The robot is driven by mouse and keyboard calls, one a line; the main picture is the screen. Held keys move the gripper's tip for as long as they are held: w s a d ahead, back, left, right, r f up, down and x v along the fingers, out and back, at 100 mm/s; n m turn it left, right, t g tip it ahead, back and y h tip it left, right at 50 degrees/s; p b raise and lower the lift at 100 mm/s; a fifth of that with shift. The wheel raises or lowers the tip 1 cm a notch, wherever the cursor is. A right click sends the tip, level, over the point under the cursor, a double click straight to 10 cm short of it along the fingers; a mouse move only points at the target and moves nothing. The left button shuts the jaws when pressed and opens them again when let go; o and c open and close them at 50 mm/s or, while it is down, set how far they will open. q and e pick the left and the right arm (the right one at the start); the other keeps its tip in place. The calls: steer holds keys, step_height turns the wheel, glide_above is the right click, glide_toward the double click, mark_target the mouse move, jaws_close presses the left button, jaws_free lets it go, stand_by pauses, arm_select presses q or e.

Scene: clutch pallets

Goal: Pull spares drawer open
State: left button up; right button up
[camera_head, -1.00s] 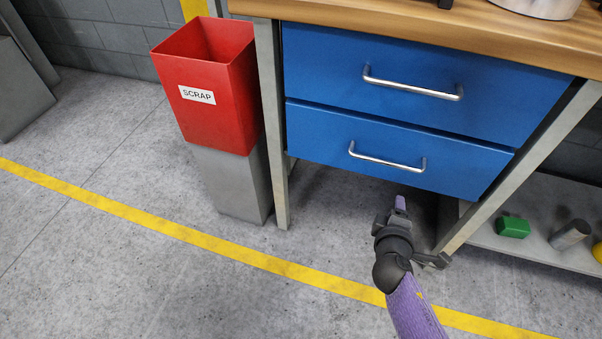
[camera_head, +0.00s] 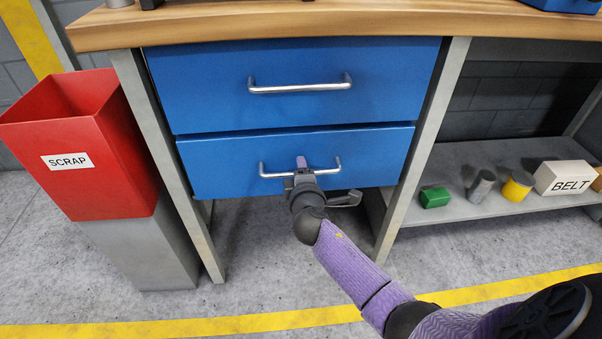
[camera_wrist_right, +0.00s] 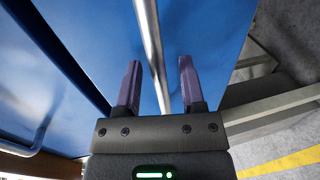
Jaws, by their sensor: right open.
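Two blue drawers sit one above the other under a wooden bench top, and both look shut. I see no label on either. The upper drawer (camera_head: 215,105) has a silver bar handle (camera_head: 300,86). The lower drawer (camera_head: 228,157) has a similar bar handle (camera_head: 272,173), which also shows in the right wrist view (camera_wrist_right: 151,45). My right gripper (camera_head: 301,162) is at the middle of the lower handle. In the wrist view its purple fingers (camera_wrist_right: 159,62) are open, one on each side of the bar, with gaps showing. My left gripper is out of view.
A red scrap bin (camera_head: 75,165) on a grey stand is left of the bench leg. A low shelf (camera_head: 450,212) at right holds a green block (camera_head: 435,197), a grey cylinder (camera_head: 481,186), a yellow cylinder (camera_head: 517,186) and a BELT box (camera_head: 563,177). Floor in front is clear.

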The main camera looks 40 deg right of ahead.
jaws_close()
stand_by(1.3)
